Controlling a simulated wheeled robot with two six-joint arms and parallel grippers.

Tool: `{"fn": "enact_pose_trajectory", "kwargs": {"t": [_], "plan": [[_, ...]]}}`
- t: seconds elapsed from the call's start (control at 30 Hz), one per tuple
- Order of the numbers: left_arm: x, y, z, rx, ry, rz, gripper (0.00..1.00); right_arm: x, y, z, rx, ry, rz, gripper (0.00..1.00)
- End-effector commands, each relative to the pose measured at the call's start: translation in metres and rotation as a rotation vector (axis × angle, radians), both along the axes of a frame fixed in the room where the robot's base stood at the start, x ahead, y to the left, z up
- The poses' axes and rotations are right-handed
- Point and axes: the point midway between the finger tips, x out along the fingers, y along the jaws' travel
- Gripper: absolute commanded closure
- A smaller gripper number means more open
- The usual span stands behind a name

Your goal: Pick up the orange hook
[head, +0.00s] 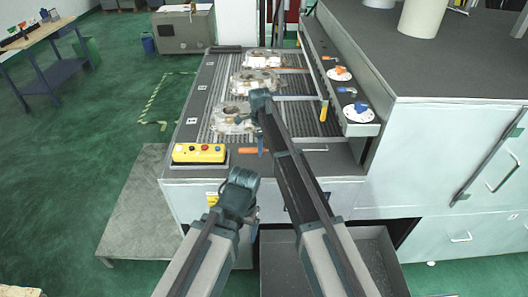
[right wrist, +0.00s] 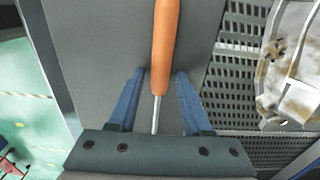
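The orange hook (head: 247,150) lies on the grey front ledge of the grated table, right of the yellow control box. The right wrist view shows its long orange handle (right wrist: 165,45) and a thin metal rod running back between my fingers. My right gripper (head: 262,148) is over the hook, partly hidden by its own arm in the head view. In the right wrist view its two blue fingers (right wrist: 160,74) are open on either side of the hook, with gaps to it. My left arm ends low in front of the table; its fingers cannot be made out.
Several metal castings (head: 238,119) rest on the grate (head: 205,104) beyond the hook. The yellow control box (head: 199,153) stands on the front left corner. A side shelf (head: 317,52) at right holds white discs and small tools. A grey cabinet (head: 455,140) blocks the right.

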Motion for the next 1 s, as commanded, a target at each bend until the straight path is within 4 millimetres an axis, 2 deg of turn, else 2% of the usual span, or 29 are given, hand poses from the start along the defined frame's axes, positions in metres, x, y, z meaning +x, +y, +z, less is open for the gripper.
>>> {"fn": "enact_pose_trajectory", "kwargs": {"t": [0.03, 0.2, 0.27, 0.73, 1.0], "plan": [[0.000, 0.000, 0.000, 0.000, 0.000, 0.000, 0.14, 0.000, 0.000, 0.000, 0.000, 0.000, 0.000, 0.61], [0.000, 0.000, 0.000, 0.000, 0.000, 0.000, 0.14, 0.000, 0.000, 0.000, 0.000, 0.000, 0.000, 0.92], [0.000, 0.000, 0.000, 0.000, 0.000, 0.000, 0.14, 0.000, 0.000, 0.000, 0.000, 0.000, 0.000, 1.00], [0.000, 0.000, 0.002, 0.000, 0.000, 0.000, 0.14, 0.000, 0.000, 0.002, 0.000, 0.000, 0.000, 1.00], [0.000, 0.000, 0.025, -0.001, 0.000, 0.004, 0.14, 0.000, 0.000, 0.025, 0.000, 0.000, 0.000, 1.00]]}}
